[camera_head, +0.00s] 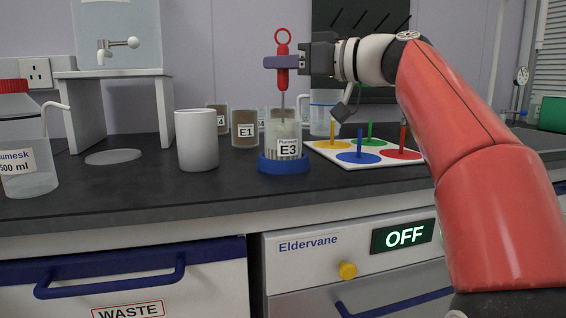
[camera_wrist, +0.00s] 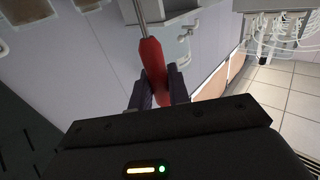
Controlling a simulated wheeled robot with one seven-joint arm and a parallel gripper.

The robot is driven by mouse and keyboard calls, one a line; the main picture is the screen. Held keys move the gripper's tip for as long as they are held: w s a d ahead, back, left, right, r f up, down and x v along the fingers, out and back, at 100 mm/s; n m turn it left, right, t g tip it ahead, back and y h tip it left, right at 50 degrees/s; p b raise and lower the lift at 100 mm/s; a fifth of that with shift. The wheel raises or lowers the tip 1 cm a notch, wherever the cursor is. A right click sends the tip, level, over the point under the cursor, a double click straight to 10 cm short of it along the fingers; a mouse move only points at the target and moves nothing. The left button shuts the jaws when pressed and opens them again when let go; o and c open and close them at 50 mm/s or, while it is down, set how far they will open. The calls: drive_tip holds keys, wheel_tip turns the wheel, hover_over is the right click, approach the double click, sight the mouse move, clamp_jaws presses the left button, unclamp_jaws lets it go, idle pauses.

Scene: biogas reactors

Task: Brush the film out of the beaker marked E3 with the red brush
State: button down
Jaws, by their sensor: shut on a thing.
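My gripper (camera_head: 283,62) is shut on the red handle of the brush (camera_head: 282,79). The brush is upright, with a ring at its top and a thin shaft pointing down. In the wrist view the red handle (camera_wrist: 153,60) sits between the fingers. The beaker marked E3 (camera_head: 289,137) stands in a blue ring base (camera_head: 284,165) on the dark bench. The shaft runs down to the beaker's mouth, and pale bristles seem to show inside behind the label. The film cannot be made out clearly.
A white cup (camera_head: 197,140) stands left of E3, and brown-filled beaker E1 (camera_head: 244,128) and others stand behind. A white board with coloured discs (camera_head: 368,152) lies to the right. A squeeze bottle (camera_head: 24,150) stands far left. A clear jug (camera_head: 324,112) is behind the board.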

drive_tip(key=shift+r, duration=0.1)
wheel_tip(320, 180, up, 11)
drive_tip(key=p, duration=1)
drive_tip(key=shift+r, duration=0.2)
idle(0.8)
